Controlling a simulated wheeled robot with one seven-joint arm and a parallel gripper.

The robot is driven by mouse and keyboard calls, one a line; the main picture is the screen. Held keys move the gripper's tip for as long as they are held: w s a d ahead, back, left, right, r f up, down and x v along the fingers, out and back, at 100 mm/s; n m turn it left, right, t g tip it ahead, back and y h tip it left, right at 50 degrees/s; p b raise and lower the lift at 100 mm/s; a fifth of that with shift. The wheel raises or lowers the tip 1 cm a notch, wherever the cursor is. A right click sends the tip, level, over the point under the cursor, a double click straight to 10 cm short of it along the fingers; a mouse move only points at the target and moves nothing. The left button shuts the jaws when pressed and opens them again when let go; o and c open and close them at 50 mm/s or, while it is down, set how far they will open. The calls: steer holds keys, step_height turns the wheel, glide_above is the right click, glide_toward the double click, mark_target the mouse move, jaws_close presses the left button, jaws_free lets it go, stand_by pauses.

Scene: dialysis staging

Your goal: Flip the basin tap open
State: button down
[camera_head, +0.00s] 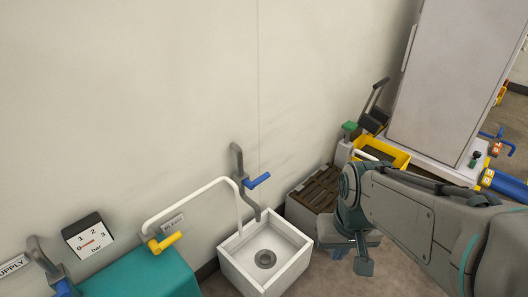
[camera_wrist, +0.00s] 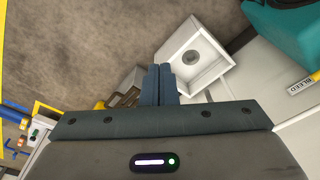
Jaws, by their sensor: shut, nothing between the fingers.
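The basin (camera_head: 298,268) is a white square sink with a dark round drain, at the bottom middle of the head view. It also shows in the wrist view (camera_wrist: 222,72), just beyond my fingers. The basin tap (camera_head: 239,165) is a grey bent pipe on the wall above it. Its blue lever (camera_head: 258,181) points right and slightly up. I cannot make out the tap in the wrist view. My gripper (camera_head: 363,266) hangs to the right of the basin, pointing down, apart from the tap. In the wrist view its fingers (camera_wrist: 162,84) are together and empty.
A gauge (camera_head: 88,237) is behind. A brown slatted crate (camera_head: 318,189) and yellow bin (camera_head: 390,150) stand right, near my arm.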

steer(key=w+a+f+m+g+y, duration=0.1)
steer(key=w+a+f+m+y, duration=0.35)
steer(key=w+a+y, duration=0.2)
steer(key=w+a+f+m+g+y, duration=0.1)
steer(key=w+a+f+m+y, duration=0.3)
steer(key=w+a+m+y, duration=0.25)
steer(key=w+d+f+m+t, duration=0.2)
steer(key=w+f+m+t, duration=0.4)
steer(key=w+f+m, duration=0.1)
steer(key=w+d+f+m+t+h+p, duration=0.1)
steer(key=w+d+f+m+t, duration=0.2)
steer(key=w+f+m+t, duration=0.3)
steer(key=w+m, duration=0.3)
steer(key=w, duration=0.3)
steer(key=shift+f, duration=0.4)
